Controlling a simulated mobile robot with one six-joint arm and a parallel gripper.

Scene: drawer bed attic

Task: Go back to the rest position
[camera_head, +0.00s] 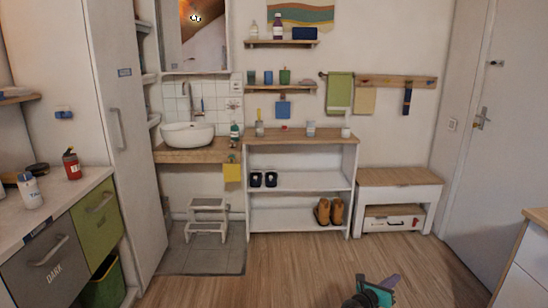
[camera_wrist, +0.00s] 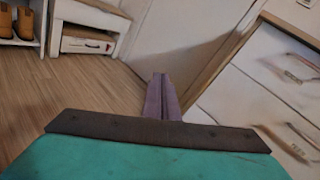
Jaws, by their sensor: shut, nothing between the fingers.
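My gripper (camera_head: 386,284) shows at the bottom of the head view, right of the middle, above the wooden floor and clear of the furniture. In the wrist view its purple fingers (camera_wrist: 161,98) are together with nothing between them. The teal part of my wrist fills the bottom of that view. The rest of my arm is outside the head view.
A white drawer unit (camera_head: 530,262) stands close on the right; its drawers (camera_wrist: 262,88) fill the wrist view's right side. A shoe shelf (camera_head: 300,180), a small bench (camera_head: 398,192) and a step stool (camera_head: 206,218) line the back. The floor (camera_head: 300,268) between is clear.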

